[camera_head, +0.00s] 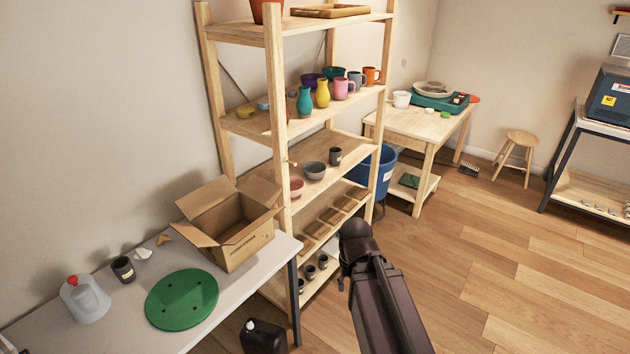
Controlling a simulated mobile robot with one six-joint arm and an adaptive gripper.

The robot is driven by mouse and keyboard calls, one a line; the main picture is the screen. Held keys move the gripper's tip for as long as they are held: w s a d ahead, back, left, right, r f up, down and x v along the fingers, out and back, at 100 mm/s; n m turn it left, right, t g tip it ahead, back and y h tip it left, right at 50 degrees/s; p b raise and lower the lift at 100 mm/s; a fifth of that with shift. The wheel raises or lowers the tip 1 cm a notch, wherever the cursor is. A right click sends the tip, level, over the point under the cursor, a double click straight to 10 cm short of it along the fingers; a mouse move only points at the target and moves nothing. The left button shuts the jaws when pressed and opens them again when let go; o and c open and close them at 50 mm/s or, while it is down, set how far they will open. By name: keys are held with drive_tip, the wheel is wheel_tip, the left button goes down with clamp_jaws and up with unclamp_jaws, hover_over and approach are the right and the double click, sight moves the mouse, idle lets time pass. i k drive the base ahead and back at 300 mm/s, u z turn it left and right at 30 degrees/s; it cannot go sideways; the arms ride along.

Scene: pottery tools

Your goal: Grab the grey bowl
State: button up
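The grey bowl (314,170) sits upright on the middle shelf of the wooden shelving unit. My dark arm reaches up from the bottom of the picture. Its end (350,262) is in front of the lower shelves, below and to the right of the grey bowl and apart from it. The gripper's fingers are small and dark here, so I cannot tell whether they are open or shut.
The wooden shelf unit (275,95) has posts at its front. A grey table (75,325) at the left holds a cardboard box (237,243) and a green disc (182,299). A blue bin (384,172) stands behind the shelf's right end.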

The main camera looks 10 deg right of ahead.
sight(314, 171)
drive_tip(key=u, duration=0.9)
drive_tip(key=k, duration=0.15)
drive_tip(key=z, duration=2.4)
drive_tip(key=i, duration=0.9)
drive_tip(key=u, duration=0.5)
